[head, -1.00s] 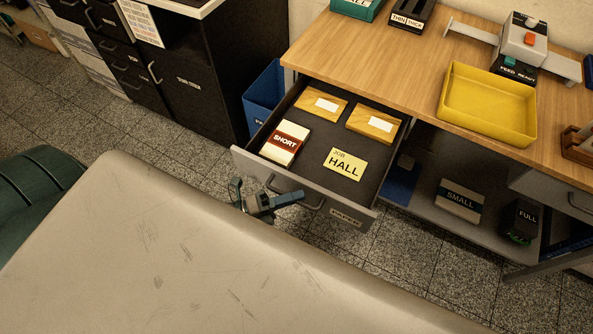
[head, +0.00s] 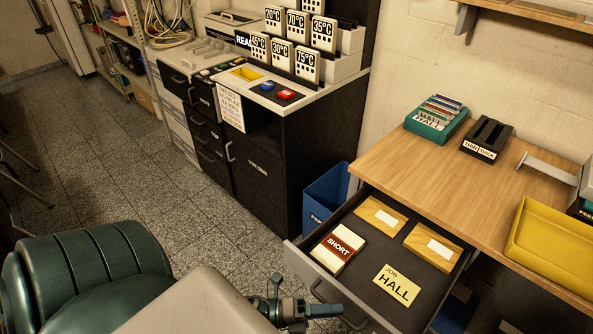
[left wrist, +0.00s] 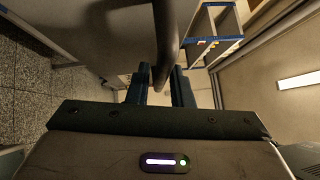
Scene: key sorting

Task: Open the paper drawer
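The paper drawer (head: 361,286) stands pulled out from under the wooden-topped bench, its inside showing. It holds a red-and-white SHORT box (head: 337,248), a yellow JOB HALL card (head: 397,284) and two tan pieces with white labels (head: 381,215) (head: 433,247). My left gripper (head: 318,310) is at the dark drawer handle (head: 350,325) on the drawer's front. In the left wrist view the handle bar (left wrist: 166,40) runs down between the two close-set fingers (left wrist: 163,90), which appear shut on it. My right gripper is not in view.
A blue bin (head: 326,196) stands left of the drawer, beside a black cabinet (head: 263,180). The bench top (head: 400,172) carries a teal card holder (head: 437,120), a black THIN/THICK holder (head: 487,138) and a yellow tray (head: 550,245). Bare floor (head: 130,180) lies to the left.

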